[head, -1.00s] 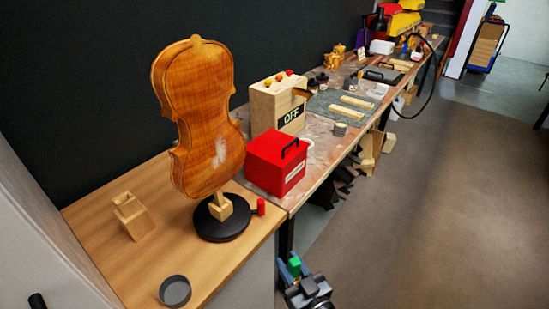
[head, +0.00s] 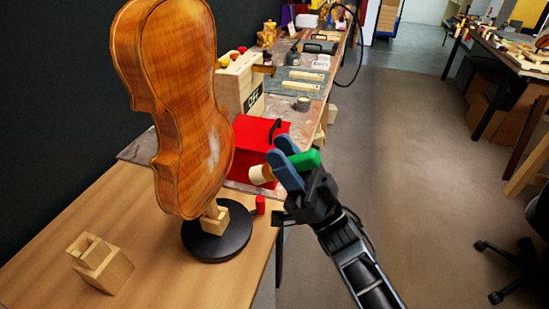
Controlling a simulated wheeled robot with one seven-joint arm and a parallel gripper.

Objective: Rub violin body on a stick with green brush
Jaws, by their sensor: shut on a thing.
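The violin body (head: 178,100) stands upright on a short wooden stick (head: 214,217) set in a round black base (head: 222,240) on the near bench. A pale, whitish patch shows low on its varnished face. My gripper (head: 284,168) is to the right of the violin body, near its lower part in the picture. Its blue fingers are shut on the green brush (head: 304,160), whose pale tip (head: 262,174) points left toward the violin. The brush tip looks close to the violin's edge, with a gap between them in the picture.
A wooden block with a square hole (head: 100,263) stands at the front left of the bench. A red box (head: 258,146) and a wooden box marked OFF (head: 240,84) stand behind. A small red knob (head: 260,205) juts beside the base. Open floor (head: 420,200) lies to the right.

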